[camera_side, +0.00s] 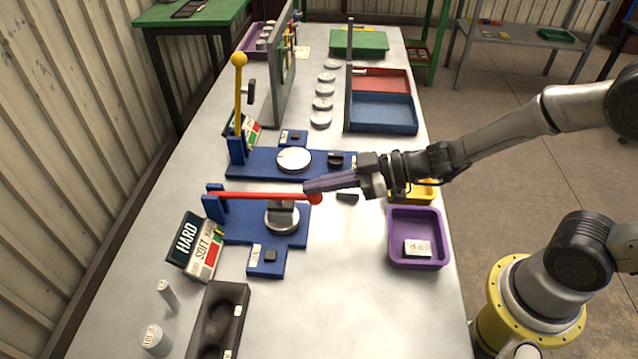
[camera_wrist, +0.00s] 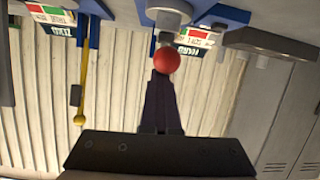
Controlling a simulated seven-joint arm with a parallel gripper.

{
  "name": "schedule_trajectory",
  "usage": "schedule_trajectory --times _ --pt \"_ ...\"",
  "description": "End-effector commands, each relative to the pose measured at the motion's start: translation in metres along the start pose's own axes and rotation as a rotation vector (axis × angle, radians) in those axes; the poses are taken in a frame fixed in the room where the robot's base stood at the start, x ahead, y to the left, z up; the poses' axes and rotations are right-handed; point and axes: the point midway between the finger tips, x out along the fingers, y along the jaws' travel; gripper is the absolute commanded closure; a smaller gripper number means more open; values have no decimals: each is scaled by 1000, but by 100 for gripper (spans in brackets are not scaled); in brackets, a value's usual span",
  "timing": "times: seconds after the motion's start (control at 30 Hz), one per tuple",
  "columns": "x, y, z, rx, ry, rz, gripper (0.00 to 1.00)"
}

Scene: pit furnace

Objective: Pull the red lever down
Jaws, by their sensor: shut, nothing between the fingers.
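The red lever (camera_side: 260,196) lies about level in the side view, hinged at a blue bracket at its left end. Its round red knob (camera_side: 316,198) is at the right end, above a blue base plate (camera_side: 240,228). My gripper (camera_side: 308,187) is shut and empty, with its long dark fingers pointing left and their tips at the knob. In the wrist view the knob (camera_wrist: 166,60) shows right at the tips of my gripper (camera_wrist: 161,80). I cannot tell whether they touch. The rod passes over a silver disc with a dark block (camera_side: 283,214).
An upright yellow lever (camera_side: 239,100) stands behind on another blue base. A HARD/SOFT sign (camera_side: 196,245) stands front left, near a dark mould (camera_side: 218,318). The front right table is clear.

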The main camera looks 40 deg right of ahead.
Motion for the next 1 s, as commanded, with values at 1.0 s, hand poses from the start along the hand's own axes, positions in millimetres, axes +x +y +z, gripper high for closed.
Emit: schedule_trajectory --times 1.0 --pt "-85 -5 34 6 17 -1 100"
